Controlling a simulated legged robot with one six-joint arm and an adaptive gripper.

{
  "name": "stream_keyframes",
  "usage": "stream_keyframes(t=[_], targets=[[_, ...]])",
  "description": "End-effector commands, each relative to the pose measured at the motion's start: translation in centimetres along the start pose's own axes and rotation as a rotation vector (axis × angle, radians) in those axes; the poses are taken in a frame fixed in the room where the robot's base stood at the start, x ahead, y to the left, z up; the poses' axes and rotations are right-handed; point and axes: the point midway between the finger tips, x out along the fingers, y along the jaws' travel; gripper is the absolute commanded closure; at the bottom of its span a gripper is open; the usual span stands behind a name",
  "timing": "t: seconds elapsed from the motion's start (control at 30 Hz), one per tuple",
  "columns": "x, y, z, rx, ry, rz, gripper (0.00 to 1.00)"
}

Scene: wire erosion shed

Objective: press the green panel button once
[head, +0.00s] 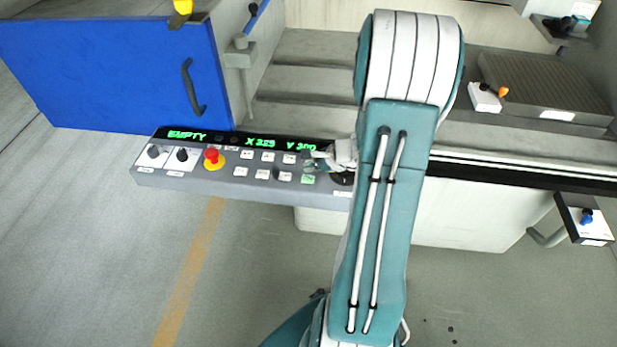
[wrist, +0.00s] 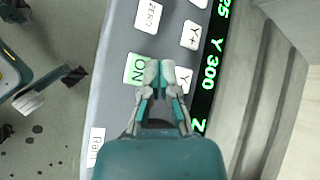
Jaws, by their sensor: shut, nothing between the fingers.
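The green panel button (wrist: 136,68), marked ON, is in the wrist view just left of my fingertips. It also shows in the head view as a small pale green key (head: 307,179) at the panel's lower right. My gripper (wrist: 160,66) is shut and empty; its tips overlap the button's right edge in the wrist view. I cannot tell whether they touch it. In the head view my gripper (head: 310,158) is over the panel just above the green key, partly hidden by my arm. The control panel (head: 225,186) is a grey sloping strip.
White keys (head: 262,174) surround the green one, with a red stop knob (head: 212,156) to the left. The display (head: 190,135) reads EMPTY. A blue door (head: 120,75) stands behind. A small box with an orange-tipped lever (head: 485,97) sits right. My arm hides the panel's right end.

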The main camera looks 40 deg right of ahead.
Motion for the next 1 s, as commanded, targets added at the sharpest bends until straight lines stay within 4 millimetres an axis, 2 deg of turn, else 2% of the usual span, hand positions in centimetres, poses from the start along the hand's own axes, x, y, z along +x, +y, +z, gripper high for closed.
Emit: stream_keyframes(t=[0.23, 1.0], targets=[[1.01, 0.78, -0.68, -0.001, 0.001, 0.001, 1.0], [1.03, 0.76, -0.75, -0.001, 0.001, 0.0, 1.0]])
